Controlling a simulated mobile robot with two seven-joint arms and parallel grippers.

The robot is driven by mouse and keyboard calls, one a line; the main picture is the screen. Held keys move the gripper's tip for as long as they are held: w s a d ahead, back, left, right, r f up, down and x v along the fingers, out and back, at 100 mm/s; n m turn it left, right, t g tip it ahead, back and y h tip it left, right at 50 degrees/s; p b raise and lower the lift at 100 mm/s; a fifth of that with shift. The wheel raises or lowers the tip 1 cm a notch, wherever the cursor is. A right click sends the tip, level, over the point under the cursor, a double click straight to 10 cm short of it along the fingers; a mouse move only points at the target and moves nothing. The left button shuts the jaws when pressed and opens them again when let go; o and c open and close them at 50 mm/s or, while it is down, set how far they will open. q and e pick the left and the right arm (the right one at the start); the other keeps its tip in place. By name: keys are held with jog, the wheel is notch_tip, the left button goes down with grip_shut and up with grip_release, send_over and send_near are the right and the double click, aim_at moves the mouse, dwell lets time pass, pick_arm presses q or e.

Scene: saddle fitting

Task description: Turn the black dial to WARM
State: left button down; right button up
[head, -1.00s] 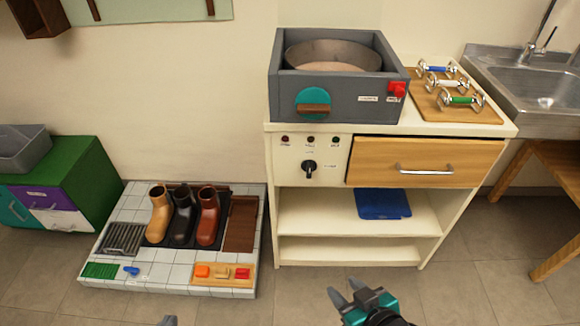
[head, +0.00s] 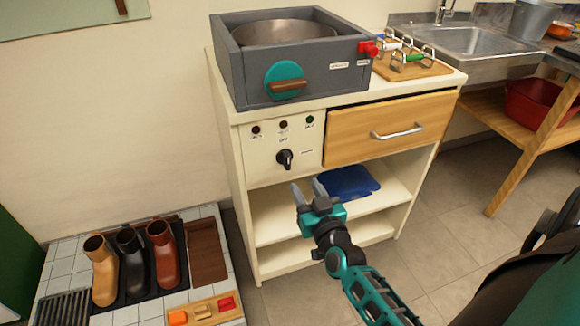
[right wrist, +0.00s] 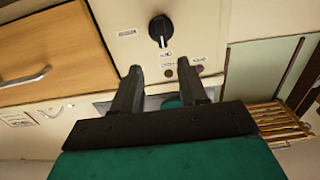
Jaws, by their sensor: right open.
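The black dial (head: 285,159) sits on the cream front panel of the cabinet, left of the wooden drawer. It also shows in the right wrist view (right wrist: 160,30), just beyond the fingertips. Small labels stand around it, too small to read, so I cannot tell which one it points at. My right gripper (head: 308,185) is open and empty, below and slightly right of the dial in the head view. In the right wrist view its two fingers (right wrist: 162,70) are spread and apart from the dial. My left gripper is not in view.
Three small round lamps (head: 283,125) sit above the dial. The wooden drawer (head: 390,130) with a metal handle is to the right. A grey box with a teal round knob (head: 284,80) stands on top. A blue item (head: 346,182) lies on the shelf below. Boots stand at left.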

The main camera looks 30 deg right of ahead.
aim_at(289, 161)
jog(key=b+x, duration=0.1)
jog(key=x, duration=0.4)
jog(key=b+x, duration=0.1)
jog(key=x, duration=0.5)
jog(key=shift+a, duration=0.25)
grip_shut()
